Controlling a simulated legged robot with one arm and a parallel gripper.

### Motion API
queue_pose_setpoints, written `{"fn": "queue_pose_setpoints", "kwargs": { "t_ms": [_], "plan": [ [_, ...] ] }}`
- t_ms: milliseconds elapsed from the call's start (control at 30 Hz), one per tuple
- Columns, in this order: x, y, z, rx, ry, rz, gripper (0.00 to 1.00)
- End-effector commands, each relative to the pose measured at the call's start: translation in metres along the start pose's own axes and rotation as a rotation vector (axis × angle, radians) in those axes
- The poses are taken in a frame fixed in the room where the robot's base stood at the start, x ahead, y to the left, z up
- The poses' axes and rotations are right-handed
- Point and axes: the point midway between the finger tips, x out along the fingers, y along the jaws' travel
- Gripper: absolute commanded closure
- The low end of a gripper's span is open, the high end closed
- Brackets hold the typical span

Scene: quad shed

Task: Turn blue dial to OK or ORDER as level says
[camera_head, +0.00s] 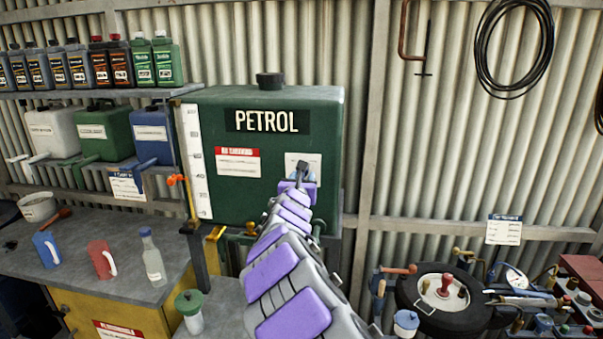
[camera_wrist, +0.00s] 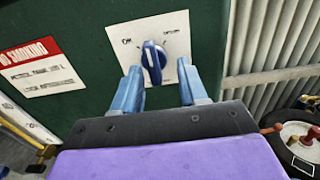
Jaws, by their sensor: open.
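The blue dial (camera_wrist: 153,60) sits on a white plate (camera_wrist: 118,42) on the green petrol tank (camera_head: 270,110). In the wrist view its long handle stands nearly upright, with a pale line on it. OK is printed at the plate's upper left; smaller lettering at the right is hard to read. My gripper (camera_wrist: 158,66) is open, its two blue fingers either side of the dial's lower part, with visible gaps; contact cannot be told. In the head view my gripper (camera_head: 301,168) covers the dial. A white level scale (camera_head: 195,150) runs down the tank's left edge; an orange marker (camera_head: 177,179) is beside its lower part.
A red-headed notice (camera_head: 238,162) is on the tank. The left bench (camera_head: 100,260) holds blue and red mugs and a bottle (camera_head: 152,257). A green-lidded jar (camera_head: 189,308) stands near my arm. A tyre (camera_head: 443,300) and tools crowd the right.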

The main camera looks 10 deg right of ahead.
Motion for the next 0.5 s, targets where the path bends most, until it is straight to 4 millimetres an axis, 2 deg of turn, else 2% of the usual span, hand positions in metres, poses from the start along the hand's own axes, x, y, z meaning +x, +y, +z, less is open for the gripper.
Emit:
{"fn": "queue_pose_setpoints", "kwargs": {
  "t_ms": [233, 500],
  "plan": [
    [0.023, 0.013, -0.001, -0.001, -0.001, 0.006, 0.57],
    [0.037, 0.007, -0.002, -0.003, 0.0, 0.001, 0.57]
  ]
}}
